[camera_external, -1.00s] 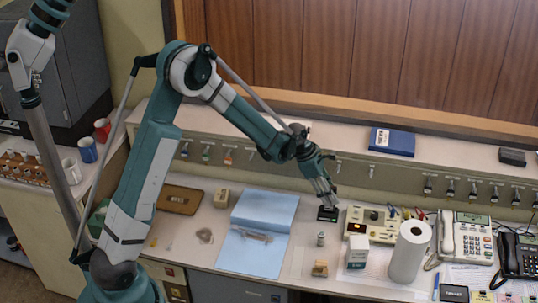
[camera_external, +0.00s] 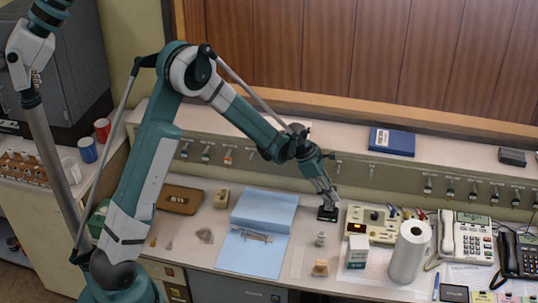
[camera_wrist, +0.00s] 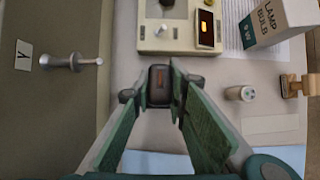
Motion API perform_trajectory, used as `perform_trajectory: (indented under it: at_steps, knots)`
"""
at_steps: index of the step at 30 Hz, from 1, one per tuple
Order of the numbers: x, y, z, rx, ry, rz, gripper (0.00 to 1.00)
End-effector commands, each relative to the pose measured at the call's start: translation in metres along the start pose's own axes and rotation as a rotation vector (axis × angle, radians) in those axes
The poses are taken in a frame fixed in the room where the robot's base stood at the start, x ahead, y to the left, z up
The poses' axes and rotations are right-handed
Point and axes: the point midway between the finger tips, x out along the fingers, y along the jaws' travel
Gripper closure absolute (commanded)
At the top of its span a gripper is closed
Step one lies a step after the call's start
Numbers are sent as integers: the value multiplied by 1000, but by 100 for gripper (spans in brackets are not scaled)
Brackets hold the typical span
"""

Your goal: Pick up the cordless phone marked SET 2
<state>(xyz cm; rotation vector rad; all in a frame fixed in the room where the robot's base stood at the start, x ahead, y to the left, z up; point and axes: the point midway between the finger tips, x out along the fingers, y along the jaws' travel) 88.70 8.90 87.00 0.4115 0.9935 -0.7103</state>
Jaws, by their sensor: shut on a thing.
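A small dark handset-like device (camera_external: 327,215) stands on the console counter, just left of the beige control box. In the wrist view the dark device (camera_wrist: 160,84) sits between my fingertips, with a small reddish mark on its face. I cannot read SET 2 on it in either view. My gripper (camera_external: 327,205) points down at the device, and the green fingers of my gripper (camera_wrist: 158,97) are shut on it. The fingers hide part of its sides. I cannot tell whether it sits in a cradle or is clear of the counter.
The beige control box (camera_external: 371,225) stands close on the right. A lamp bulb box (camera_external: 357,251), a paper roll (camera_external: 408,253), a small metal piece (camera_external: 320,239) and a wooden stamp (camera_external: 320,268) stand nearer the front. A blue folder (camera_external: 256,250) lies left. Hooks line the back panel.

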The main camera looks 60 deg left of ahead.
Motion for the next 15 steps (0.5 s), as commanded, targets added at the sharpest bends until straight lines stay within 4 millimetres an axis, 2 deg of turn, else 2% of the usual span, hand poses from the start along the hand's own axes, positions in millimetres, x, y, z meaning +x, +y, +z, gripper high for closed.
perform_trajectory:
  at_steps: [8, 15]
  knots:
    - [-8, 0, 4, 0, 0, 0, 99]
    - [-32, 0, 18, 0, 0, 0, 99]
